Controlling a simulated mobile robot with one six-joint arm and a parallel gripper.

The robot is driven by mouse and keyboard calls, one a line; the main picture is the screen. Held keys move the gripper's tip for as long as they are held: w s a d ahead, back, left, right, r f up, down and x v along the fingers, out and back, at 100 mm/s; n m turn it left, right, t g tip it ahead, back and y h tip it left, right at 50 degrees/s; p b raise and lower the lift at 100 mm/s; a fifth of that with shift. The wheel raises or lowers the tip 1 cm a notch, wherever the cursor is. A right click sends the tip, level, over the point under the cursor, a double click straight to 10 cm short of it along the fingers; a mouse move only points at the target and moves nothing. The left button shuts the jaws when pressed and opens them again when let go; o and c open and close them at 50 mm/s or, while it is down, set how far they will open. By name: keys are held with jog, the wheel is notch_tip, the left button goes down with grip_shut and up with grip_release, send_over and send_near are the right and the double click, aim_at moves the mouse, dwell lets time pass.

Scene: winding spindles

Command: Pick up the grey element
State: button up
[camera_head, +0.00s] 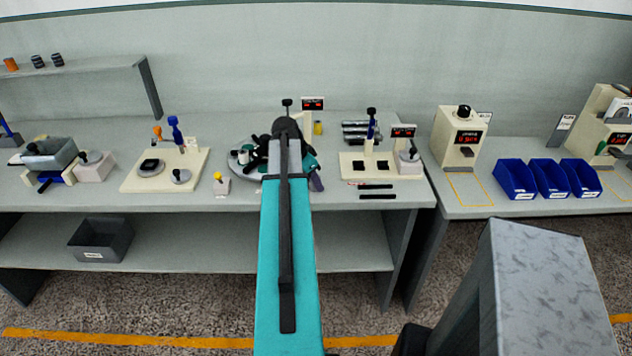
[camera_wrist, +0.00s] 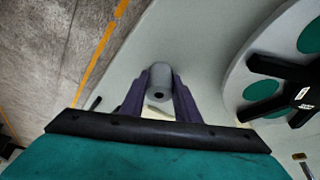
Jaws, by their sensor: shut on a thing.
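The grey element (camera_wrist: 159,82) is a small cylinder with a dark hole in its near end. It sits between the two purple fingers of my gripper (camera_wrist: 160,76) in the wrist view. My gripper is shut on it. The grey worktop lies behind it; I cannot tell whether the element touches the worktop or is raised. In the head view one purple finger (camera_head: 317,180) shows beside the end of my arm, over the table's front part. The element is hidden there by my arm.
A round grey fixture with green discs and black arms (camera_wrist: 262,95) is close on the right in the wrist view. In the head view a cream station (camera_head: 352,172) stands right of my arm, and another cream board (camera_head: 135,180) stands left. Blue bins (camera_head: 550,180) are farther right.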

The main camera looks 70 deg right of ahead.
jog(key=shift+r, duration=0.15)
jog(key=shift+r+b, duration=0.65)
jog(key=shift+r, duration=0.7)
jog(key=shift+a+r, duration=0.1)
jog(key=shift+r, duration=0.15)
jog(key=w+a+b, duration=0.1)
jog(key=a, duration=0.6)
jog(key=w+a+r+b, duration=0.1)
jog(key=w+a+b, duration=0.1)
jog(key=a, duration=0.6)
jog(key=shift+w+a+r, duration=0.2)
jog(key=shift+w+r, duration=0.05)
jog(key=shift+w, duration=0.05)
jog(key=shift+w, duration=0.1)
